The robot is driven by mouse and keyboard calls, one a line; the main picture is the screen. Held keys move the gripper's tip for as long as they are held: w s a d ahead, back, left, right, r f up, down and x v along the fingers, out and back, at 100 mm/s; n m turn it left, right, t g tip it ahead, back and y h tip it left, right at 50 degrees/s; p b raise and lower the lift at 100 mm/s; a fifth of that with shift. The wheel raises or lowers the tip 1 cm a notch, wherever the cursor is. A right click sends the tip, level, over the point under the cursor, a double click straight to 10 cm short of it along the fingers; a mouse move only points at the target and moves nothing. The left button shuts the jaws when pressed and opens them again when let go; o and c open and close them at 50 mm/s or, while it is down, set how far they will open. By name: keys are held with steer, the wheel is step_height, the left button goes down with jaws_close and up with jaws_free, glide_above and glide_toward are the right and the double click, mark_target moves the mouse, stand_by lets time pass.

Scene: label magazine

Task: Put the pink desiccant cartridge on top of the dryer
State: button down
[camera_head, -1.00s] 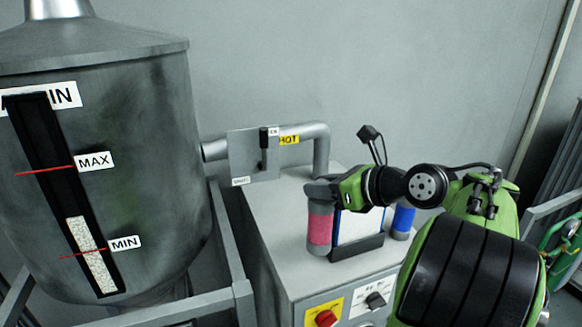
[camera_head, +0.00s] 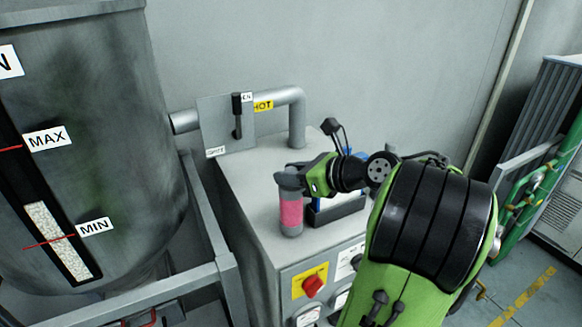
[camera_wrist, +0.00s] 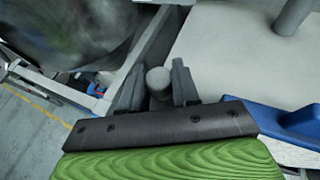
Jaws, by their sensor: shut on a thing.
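The pink desiccant cartridge (camera_head: 291,214) is a pink cylinder with grey ends. It stands upright on the dryer's grey top (camera_head: 250,178), near the front left edge. My gripper (camera_head: 289,179) is shut on the cartridge's upper end, coming in from the right. In the wrist view the cartridge's grey round end (camera_wrist: 158,80) sits between the two dark fingers. The pink band is hidden there. Whether its base touches the dryer top is hard to tell.
A dark holder (camera_head: 338,210) with a blue item stands right of the cartridge, partly behind my arm. A pipe with a HOT label (camera_head: 263,106) and a slide-gate plate (camera_head: 226,124) are at the back. A large grey hopper (camera_head: 100,130) stands left. The dryer top's middle is clear.

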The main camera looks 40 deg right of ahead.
steer(key=shift+w, duration=0.1)
steer(key=shift+f, duration=0.55)
steer(key=c, duration=0.8)
jaws_free()
steer(key=shift+o, duration=0.2)
steer(key=p+v, duration=0.1)
steer(key=v, duration=1.4)
steer(key=shift+s+r, duration=0.2)
steer(key=shift+s, duration=0.15)
steer(key=shift+w, duration=0.1)
